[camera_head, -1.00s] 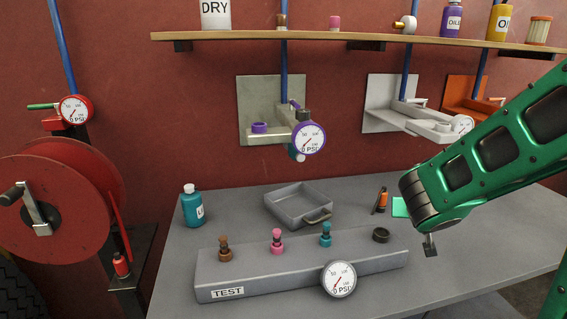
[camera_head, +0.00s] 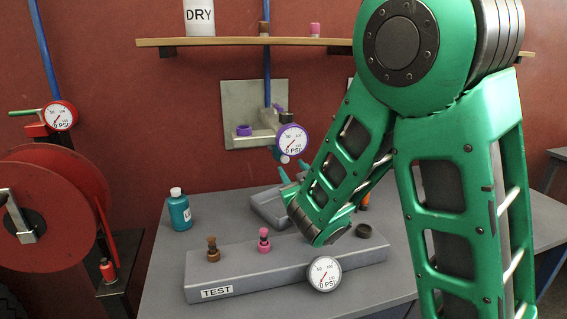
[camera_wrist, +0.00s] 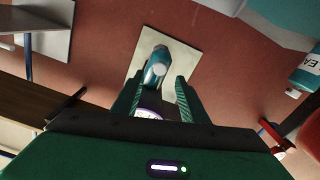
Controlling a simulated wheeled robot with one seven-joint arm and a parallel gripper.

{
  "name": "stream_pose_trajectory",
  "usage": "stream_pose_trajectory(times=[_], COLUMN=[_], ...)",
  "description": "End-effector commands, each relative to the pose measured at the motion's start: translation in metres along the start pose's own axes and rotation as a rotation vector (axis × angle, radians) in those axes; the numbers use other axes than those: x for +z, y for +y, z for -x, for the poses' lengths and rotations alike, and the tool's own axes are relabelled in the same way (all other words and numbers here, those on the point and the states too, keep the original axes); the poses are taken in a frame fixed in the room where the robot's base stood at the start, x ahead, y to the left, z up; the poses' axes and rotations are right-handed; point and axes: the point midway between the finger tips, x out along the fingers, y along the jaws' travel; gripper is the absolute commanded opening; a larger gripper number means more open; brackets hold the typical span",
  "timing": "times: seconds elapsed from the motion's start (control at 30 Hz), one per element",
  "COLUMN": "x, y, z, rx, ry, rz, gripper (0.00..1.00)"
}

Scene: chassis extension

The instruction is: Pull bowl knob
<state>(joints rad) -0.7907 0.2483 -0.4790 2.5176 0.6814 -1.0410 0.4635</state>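The wall unit with the purple-rimmed gauge (camera_head: 292,138) hangs on a pale backing plate above the bench. A small rounded part, likely its bowl knob (camera_head: 284,159), shows under the gauge. In the wrist view a teal cylinder with a pale round end (camera_wrist: 159,68) lies between the fingers of my gripper (camera_wrist: 160,80), with visible gaps beside it. The fingers are open; I see no contact. My arm hides part of the bench.
A shelf (camera_head: 330,41) with bottles runs above. A red hose reel (camera_head: 45,215) is at left.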

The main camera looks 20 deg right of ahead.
Motion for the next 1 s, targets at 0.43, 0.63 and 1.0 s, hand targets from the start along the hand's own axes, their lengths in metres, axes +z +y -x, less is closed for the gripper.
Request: stream_pose_trajectory(times=[0.43,0.63,1.0], x=[0.001,0.001,0.001], y=[0.001,0.000,0.000], z=[-0.068,-0.080,-0.081], rx=[0.003,0.001,0.000], ry=[0.000,-0.001,-0.001], rz=[0.001,0.000,0.000], gripper=[0.40,0.40,0.18])
